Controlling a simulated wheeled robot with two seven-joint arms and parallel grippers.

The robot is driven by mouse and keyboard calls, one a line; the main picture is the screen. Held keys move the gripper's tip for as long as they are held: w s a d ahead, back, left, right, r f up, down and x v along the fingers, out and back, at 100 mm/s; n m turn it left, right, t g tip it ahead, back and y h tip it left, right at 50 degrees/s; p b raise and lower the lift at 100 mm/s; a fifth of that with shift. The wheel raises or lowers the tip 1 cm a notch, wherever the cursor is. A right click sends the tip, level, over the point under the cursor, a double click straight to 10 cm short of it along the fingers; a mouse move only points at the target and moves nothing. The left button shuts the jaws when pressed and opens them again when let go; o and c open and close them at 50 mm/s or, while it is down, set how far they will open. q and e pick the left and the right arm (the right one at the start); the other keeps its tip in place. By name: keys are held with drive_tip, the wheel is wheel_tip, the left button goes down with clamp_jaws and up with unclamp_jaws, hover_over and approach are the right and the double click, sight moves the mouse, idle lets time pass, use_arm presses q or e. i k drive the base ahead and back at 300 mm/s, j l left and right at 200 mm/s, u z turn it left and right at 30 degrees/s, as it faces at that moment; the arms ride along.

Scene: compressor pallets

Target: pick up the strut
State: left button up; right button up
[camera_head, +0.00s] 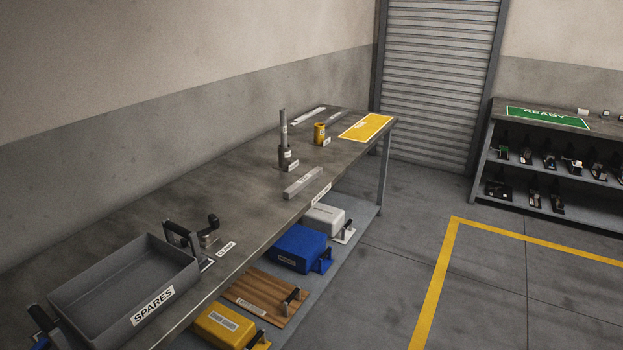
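Neither of my grippers shows in the head view. Two grey things on the long workbench (235,207) could be the strut, and their small labels are too small to read. One is a tall, slim grey cylinder (283,140), thicker at its lower part, standing upright with a small tag by its foot.
A grey SPARES bin (107,272) and a dark clamp-like device (207,235) stand at the near end. A yellow can (319,133) and yellow mat (366,127) are at the far end. Open floor (500,290) lies right, before a READY shelf (548,120).

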sight(295, 188)
drive_tip(key=i+l, duration=0.25)
drive_tip(key=i, duration=0.15)
drive_tip(key=i+l+z, duration=0.1)
drive_tip(key=i+l, duration=0.45)
drive_tip(key=i, duration=0.25)
drive_tip(key=i+l+z, duration=0.15)
drive_tip(key=i, duration=0.3)
drive_tip(key=l, duration=0.1)
